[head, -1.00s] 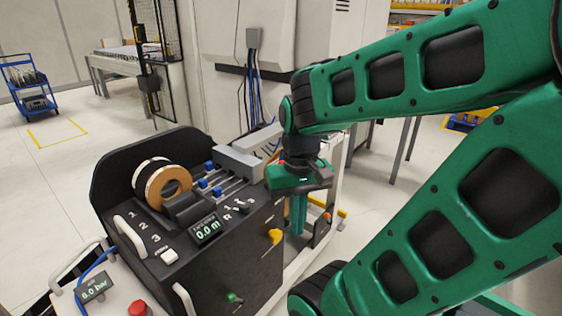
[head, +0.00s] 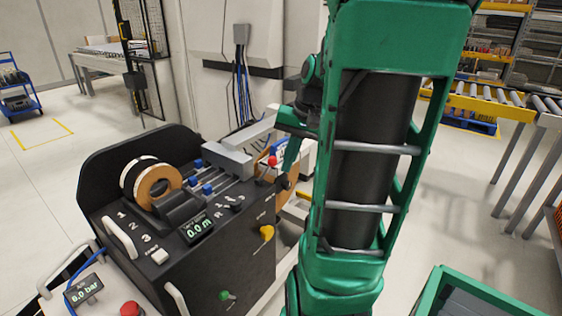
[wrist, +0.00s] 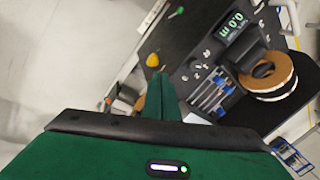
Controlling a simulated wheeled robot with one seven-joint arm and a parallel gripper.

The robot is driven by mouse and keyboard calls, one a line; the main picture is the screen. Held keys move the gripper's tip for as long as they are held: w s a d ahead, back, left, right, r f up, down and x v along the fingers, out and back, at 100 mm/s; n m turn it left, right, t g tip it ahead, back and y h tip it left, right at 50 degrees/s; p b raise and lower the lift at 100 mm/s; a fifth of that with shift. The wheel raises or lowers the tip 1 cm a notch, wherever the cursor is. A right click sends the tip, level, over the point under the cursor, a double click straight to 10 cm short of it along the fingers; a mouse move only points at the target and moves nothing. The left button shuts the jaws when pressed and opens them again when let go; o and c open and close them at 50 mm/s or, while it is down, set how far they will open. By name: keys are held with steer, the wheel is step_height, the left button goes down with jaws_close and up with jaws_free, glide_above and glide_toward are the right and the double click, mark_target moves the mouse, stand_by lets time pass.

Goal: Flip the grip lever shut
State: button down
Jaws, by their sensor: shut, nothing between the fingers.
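The black edge-banding machine (head: 155,215) stands at left centre in the head view and upper right in the wrist view (wrist: 180,40). A small red-tipped part (head: 272,161) shows at its right end, close to my gripper; I cannot tell whether this is the grip lever or how it stands. My gripper (head: 289,158) is shut and empty, its green fingers at the machine's right end. In the wrist view the shut fingers (wrist: 160,90) point towards the yellow knob (wrist: 153,60), apart from it in the picture. Contact with the machine cannot be told.
A tape roll (head: 152,182), blue-knobbed slides (head: 207,189) and a 0.0 m display (head: 197,229) are on the machine top. A green toggle (head: 225,295) is on its front. A green-rimmed crate (head: 465,295) is at lower right. Open floor lies right of my arm.

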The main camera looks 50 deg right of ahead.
steer(key=d+r+m+t, duration=0.1)
steer(key=d+m+t, duration=0.1)
steer(key=d, duration=0.9)
steer(key=shift+w+r+m, duration=0.15)
steer(key=shift+w+m, duration=0.25)
steer(key=shift+w, duration=0.05)
steer(key=shift+d, duration=0.1)
steer(key=w+a+f, duration=0.2)
steer(key=w+f, duration=0.6)
steer(key=shift+a+f, duration=0.1)
steer(key=shift+w, duration=0.15)
